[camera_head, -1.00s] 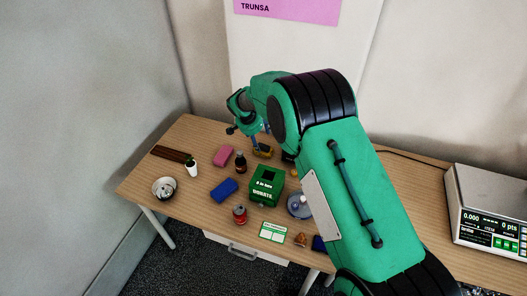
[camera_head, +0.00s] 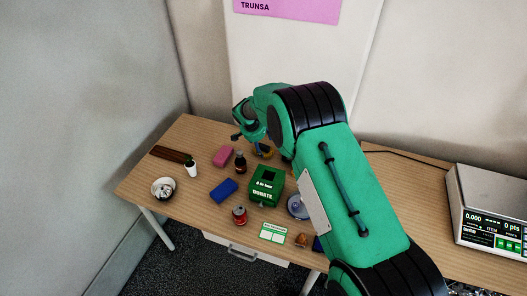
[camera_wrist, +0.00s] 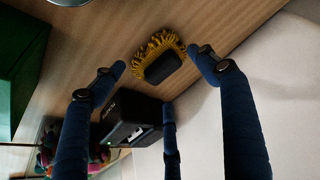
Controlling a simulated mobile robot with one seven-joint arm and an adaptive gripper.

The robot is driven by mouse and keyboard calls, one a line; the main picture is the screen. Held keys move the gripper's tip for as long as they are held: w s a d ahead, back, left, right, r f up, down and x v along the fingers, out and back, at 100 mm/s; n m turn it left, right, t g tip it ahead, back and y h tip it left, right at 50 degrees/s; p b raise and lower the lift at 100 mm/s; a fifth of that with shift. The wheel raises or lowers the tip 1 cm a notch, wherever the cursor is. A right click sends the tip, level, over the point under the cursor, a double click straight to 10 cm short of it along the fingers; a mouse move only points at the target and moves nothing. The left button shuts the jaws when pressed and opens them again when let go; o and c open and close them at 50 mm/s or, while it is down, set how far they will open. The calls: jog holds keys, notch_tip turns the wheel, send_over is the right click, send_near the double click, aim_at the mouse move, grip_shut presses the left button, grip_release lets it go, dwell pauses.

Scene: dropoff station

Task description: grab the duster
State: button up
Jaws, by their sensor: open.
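The duster, with a yellow fringe and a dark back, lies on the wooden table in the wrist view (camera_wrist: 163,60). In the head view only a small part of the duster (camera_head: 264,153) shows, by the far edge of the table, partly hidden by my gripper. My gripper (camera_wrist: 157,62) is open, with its blue fingers spread on both sides of the duster in the picture and nothing held. A third finger shows lower down. Whether the fingers touch the duster cannot be told.
A black box-shaped device (camera_wrist: 122,118) with a green light is close to the fingers. A green donation box (camera_head: 267,186) stands nearby. A wall rises behind.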

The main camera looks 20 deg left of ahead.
aim_at(262, 148)
jog(key=shift+b+x, duration=0.55)
jog(key=shift+x, duration=1.75)
jog(key=shift+d, duration=0.1)
jog(key=c, duration=1.3)
